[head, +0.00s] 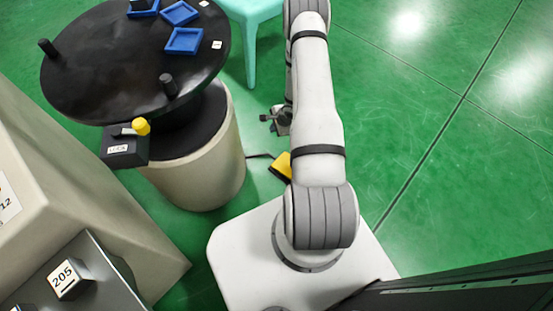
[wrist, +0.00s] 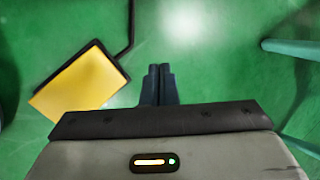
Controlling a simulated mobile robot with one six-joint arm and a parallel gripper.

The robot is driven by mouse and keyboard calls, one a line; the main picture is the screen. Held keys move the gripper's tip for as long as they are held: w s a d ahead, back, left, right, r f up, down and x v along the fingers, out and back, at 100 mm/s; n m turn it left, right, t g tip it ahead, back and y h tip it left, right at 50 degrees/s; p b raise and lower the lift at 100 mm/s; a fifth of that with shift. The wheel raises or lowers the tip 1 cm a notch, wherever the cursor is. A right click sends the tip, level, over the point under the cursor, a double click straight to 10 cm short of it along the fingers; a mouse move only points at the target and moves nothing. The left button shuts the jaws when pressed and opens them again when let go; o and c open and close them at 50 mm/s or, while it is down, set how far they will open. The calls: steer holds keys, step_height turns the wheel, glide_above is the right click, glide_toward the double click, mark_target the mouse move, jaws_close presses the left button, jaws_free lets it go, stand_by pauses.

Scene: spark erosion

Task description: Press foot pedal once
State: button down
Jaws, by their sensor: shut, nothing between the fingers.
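The foot pedal (head: 282,166) is a yellow plate with a dark edge on the green floor, beside the round pedestal; my arm partly hides it in the head view. In the wrist view the pedal (wrist: 80,84) lies left of my gripper (wrist: 158,70), apart from it in the picture, with a dark cable running up from it. My gripper's dark fingers are together with nothing between them. In the head view the gripper (head: 268,117) is small and partly hidden beside my arm, above the pedal in the picture.
A round black table (head: 110,75) with blue trays (head: 184,41) stands on a cream pedestal (head: 205,178) at left. A black box with a yellow knob (head: 142,126) hangs at its edge. A teal stool (head: 250,45) stands behind. Green floor is open at right.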

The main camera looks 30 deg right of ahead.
steer(key=shift+m+y, duration=0.5)
steer(key=shift+m, duration=0.2)
steer(key=f, duration=0.2)
steer(key=a+f, duration=0.1)
steer(key=s+f, duration=0.1)
steer(key=f, duration=0.1)
steer(key=shift+s+a+f+b, duration=0.1)
steer(key=shift+a+f+b, duration=0.2)
steer(key=shift+b, duration=0.1)
steer(key=f+b, duration=0.2)
steer(key=s+f+b, duration=0.1)
steer(key=f, duration=0.1)
steer(key=s+d+f+b, duration=0.1)
steer(key=f+b, duration=0.1)
steer(key=shift+f+b, duration=0.25)
steer(key=shift+b, duration=0.05)
steer(key=shift+s+d+f+b, duration=0.1)
steer(key=shift+s+f+b, duration=0.15)
steer(key=shift+f, duration=0.2)
steer(key=shift+s+f+b, duration=0.15)
steer(key=shift+f+b, duration=0.05)
steer(key=shift+f, duration=0.25)
steer(key=shift+f, duration=0.1)
steer(key=shift+s+d+f, duration=0.1)
steer(key=shift+f, duration=0.2)
